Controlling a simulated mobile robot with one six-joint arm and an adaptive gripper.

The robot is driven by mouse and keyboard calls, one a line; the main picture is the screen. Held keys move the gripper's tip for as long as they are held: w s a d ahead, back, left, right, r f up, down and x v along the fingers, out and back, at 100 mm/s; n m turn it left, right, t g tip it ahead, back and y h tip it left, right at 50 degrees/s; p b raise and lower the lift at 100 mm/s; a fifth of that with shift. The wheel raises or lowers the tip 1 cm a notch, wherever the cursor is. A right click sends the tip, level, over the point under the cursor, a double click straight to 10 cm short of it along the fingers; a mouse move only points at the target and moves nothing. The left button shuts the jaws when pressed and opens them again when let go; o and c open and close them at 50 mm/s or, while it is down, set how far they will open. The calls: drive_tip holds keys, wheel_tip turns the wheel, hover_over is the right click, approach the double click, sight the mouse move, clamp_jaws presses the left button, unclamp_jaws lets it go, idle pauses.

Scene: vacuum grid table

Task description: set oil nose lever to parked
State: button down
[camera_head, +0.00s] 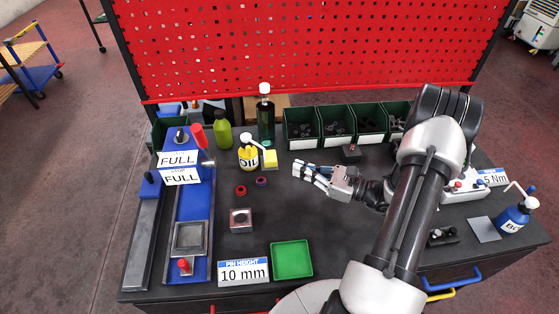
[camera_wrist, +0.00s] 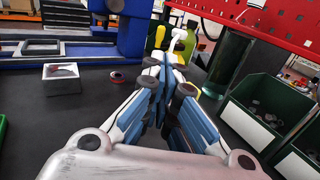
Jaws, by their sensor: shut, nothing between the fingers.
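The yellow oil bottle (camera_head: 248,160) with an OIL label stands upright at the middle back of the table. Its white nose lever (camera_head: 259,143) sits on top and slants down to the right, above a yellow block (camera_head: 270,158). My gripper (camera_head: 298,170) is shut and empty, to the right of the bottle and apart from it, with fingers pointing left. In the wrist view my gripper (camera_wrist: 168,80) covers most of the bottle; the white nose lever (camera_wrist: 179,38) shows just beyond the fingertips.
A green bottle (camera_head: 222,132) and a dark tall bottle (camera_head: 265,118) stand behind. Green bins (camera_head: 303,140) line the back right. Small rings (camera_head: 241,190) and a metal block (camera_head: 241,220) lie in front. A green tray (camera_head: 291,260) is near the front edge.

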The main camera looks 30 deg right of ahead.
sight(248, 148)
drive_tip(key=b+x, duration=0.2)
drive_tip(key=x, duration=1.1)
drive_tip(key=shift+w+a+b, duration=0.1)
drive_tip(key=shift+a+b, duration=0.05)
drive_tip(key=shift+b, duration=0.2)
